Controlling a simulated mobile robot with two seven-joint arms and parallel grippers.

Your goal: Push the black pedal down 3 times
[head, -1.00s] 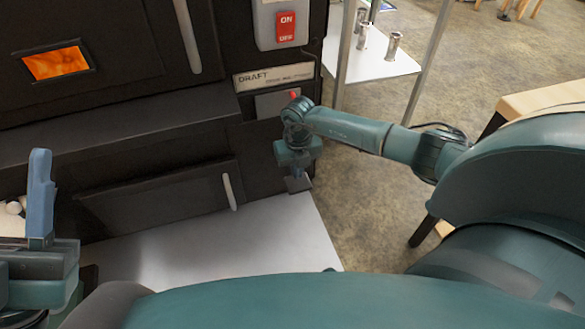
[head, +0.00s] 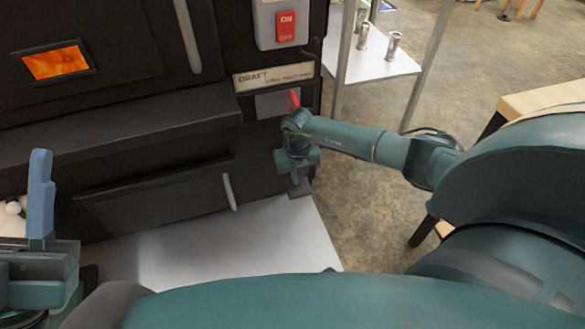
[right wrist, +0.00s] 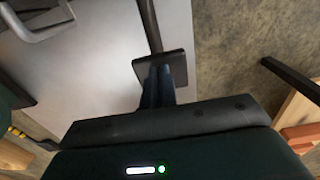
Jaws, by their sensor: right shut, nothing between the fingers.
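The black pedal (head: 299,190) is a small dark plate at the lower right corner of the dark evaporator front, low above the pale floor sheet. In the right wrist view the pedal (right wrist: 177,60) is a dark plate on a black bar. My right gripper (head: 296,180) is shut and empty, pointing down onto the pedal. Its blue fingertips (right wrist: 160,70) lie over the plate in the right wrist view and appear to touch it. My left gripper (head: 41,190) is at the far left; one blue finger shows upright, and its opening is unclear.
A red ON/OFF switch (head: 286,27) and a DRAFT label (head: 273,77) are above, with a red-tipped lever (head: 295,98) behind my right wrist. A white shelf (head: 370,65) with metal cups stands behind. A wooden table (head: 540,97) is at right.

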